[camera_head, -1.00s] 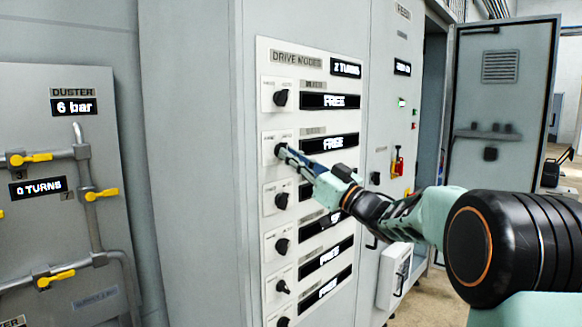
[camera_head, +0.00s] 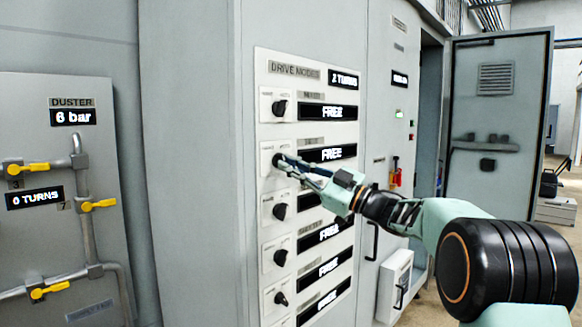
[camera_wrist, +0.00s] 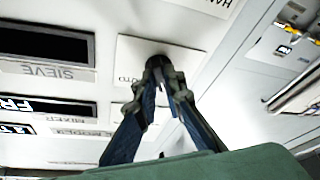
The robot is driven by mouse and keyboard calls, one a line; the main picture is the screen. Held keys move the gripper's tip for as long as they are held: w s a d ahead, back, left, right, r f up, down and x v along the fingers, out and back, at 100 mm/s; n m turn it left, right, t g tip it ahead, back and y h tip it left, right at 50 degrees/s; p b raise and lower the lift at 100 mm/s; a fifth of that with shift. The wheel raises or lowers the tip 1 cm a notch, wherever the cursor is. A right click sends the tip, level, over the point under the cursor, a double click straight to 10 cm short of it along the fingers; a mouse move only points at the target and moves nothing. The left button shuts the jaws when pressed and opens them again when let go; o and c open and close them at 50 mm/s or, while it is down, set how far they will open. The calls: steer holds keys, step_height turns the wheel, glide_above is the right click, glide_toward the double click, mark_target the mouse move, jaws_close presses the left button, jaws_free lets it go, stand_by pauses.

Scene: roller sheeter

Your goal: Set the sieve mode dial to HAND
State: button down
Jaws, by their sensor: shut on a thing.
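The gripped dial (camera_wrist: 158,62) is a black knob on a white plate, second from the top of the drive modes panel (camera_head: 290,62). A SIEVE label (camera_wrist: 48,70), upside down in the wrist view, lies beside it. My gripper (camera_head: 279,160) is shut on the dial; its two fingers (camera_wrist: 160,75) meet at the knob in the wrist view. The fingers hide most of the knob, so I cannot tell where it points. Part of a plate word, apparently ending in OTO, shows in the wrist view.
Another dial (camera_head: 279,107) sits close above, and one (camera_head: 280,211) close below. Several displays on the panel read FREE. A duster board (camera_head: 40,150) with yellow valve handles stands at left. An open cabinet door (camera_head: 497,120) stands at right.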

steer(key=c, duration=2)
jaws_free()
steer(key=shift+d, duration=0.1)
steer(key=v, duration=1.2)
